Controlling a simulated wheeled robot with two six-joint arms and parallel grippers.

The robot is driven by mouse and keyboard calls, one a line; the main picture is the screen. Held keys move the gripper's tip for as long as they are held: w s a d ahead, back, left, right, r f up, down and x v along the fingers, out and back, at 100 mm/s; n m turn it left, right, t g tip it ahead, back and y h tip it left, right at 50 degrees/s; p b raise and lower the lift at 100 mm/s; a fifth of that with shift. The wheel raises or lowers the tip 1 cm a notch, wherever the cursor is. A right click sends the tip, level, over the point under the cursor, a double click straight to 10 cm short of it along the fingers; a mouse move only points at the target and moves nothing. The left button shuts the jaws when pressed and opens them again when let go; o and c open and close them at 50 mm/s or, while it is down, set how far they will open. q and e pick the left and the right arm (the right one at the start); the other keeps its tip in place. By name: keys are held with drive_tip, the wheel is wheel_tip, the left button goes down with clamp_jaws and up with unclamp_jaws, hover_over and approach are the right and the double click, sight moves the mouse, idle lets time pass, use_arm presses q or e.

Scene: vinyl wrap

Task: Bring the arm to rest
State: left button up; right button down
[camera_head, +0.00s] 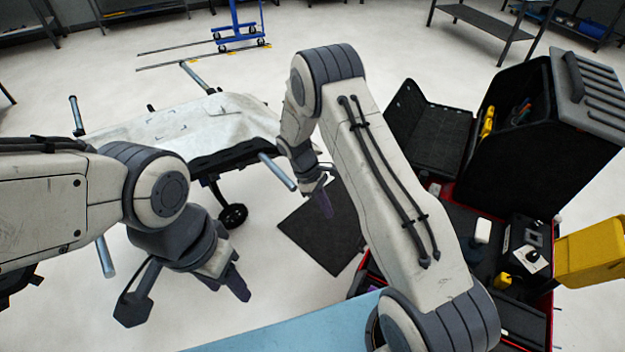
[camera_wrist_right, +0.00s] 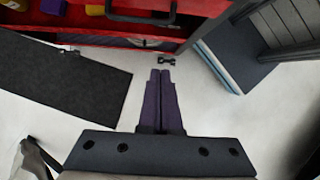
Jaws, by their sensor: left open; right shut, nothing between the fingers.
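My left gripper (camera_head: 228,282) hangs low at the left in the head view, over the pale floor, with nothing in it. My right arm (camera_head: 385,170) reaches up and forward from the lower right, bent at the elbow. My right gripper (camera_head: 327,190) hangs at the end of it, pointing down beside the dark floor mat (camera_head: 318,238). In the right wrist view the purple fingers of the right gripper (camera_wrist_right: 160,75) lie together, with nothing between them, above the bare floor.
A stand with a whitish panel (camera_head: 185,125) is at the left. A light blue surface (camera_head: 300,330) is at the front. Shelves stand at the back.

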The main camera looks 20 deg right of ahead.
drive_tip(key=s+a+r+t+y, duration=0.1)
drive_tip(key=s+a+r, duration=0.2)
drive_tip(key=a+r, duration=0.4)
drive_tip(key=s+a+r+t, duration=0.1)
drive_tip(key=s+a+r, duration=0.3)
drive_tip(key=r, duration=0.5)
drive_tip(key=s+a+r+t+y, duration=0.1)
drive_tip(key=s+r, duration=0.3)
drive_tip(key=s, duration=0.5)
drive_tip(key=s+a+r+m+y, duration=0.1)
drive_tip(key=s+a+r+y, duration=0.1)
drive_tip(key=s+r, duration=0.3)
drive_tip(key=s+a, duration=0.1)
drive_tip(key=s, duration=0.3)
drive_tip(key=shift+s+a+t+y, duration=0.2)
drive_tip(key=shift+a+t+y, duration=0.1)
drive_tip(key=shift+t, duration=0.1)
drive_tip(key=shift+a, duration=0.1)
